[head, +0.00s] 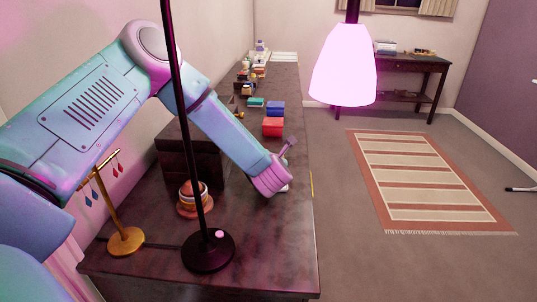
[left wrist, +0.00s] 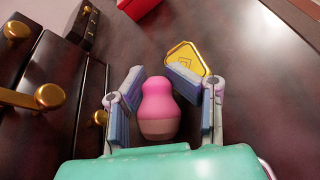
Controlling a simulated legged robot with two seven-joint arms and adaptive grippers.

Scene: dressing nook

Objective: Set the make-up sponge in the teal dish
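The make-up sponge (left wrist: 158,108), pink and rounded with a narrower top and a brownish lower part, stands upright on the dark tabletop in the left wrist view. My left gripper (left wrist: 166,92) is open, with one finger on each side of the sponge and visible gaps to it. In the head view my left gripper (head: 280,172) is low over the tabletop near its right edge and hides most of the sponge. A small teal thing (head: 256,102), apparently the dish, lies farther back on the table; its inside cannot be made out. My right gripper is not in view.
A red box (head: 273,127) and a blue box (head: 275,108) stand beyond my gripper. A dark drawer chest (head: 185,150) is to its left. A lamp base (head: 208,250), an earring stand (head: 125,240) and a round stacked item (head: 194,195) are nearer. A yellow tile (left wrist: 187,58) lies beyond the fingers.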

